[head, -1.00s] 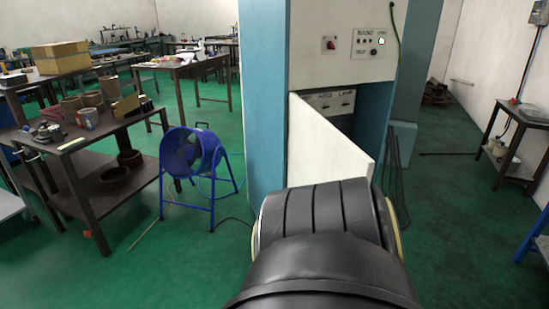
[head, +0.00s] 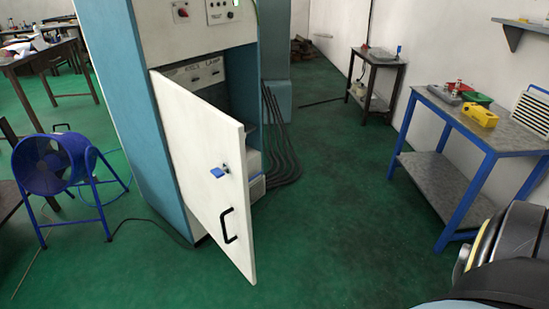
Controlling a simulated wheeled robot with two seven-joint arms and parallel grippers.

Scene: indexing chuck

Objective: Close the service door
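The white service door (head: 205,165) hangs ajar on the front of the blue and white cabinet (head: 125,110). It is hinged on its left side and swings out toward me. A black bar handle (head: 229,225) sits low near its free edge. A blue key or latch (head: 219,171) sits above the handle. Behind the door, the cabinet opening (head: 215,78) shows a panel with switches. Part of my dark arm shows at the lower right edge. Neither of my grippers is in view.
A blue drum fan (head: 55,165) stands left of the cabinet. Dark cables (head: 282,140) run down its right side. A blue-legged table (head: 475,125) with a yellow box (head: 480,115) stands at the right. Green floor (head: 345,220) between door and table is clear.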

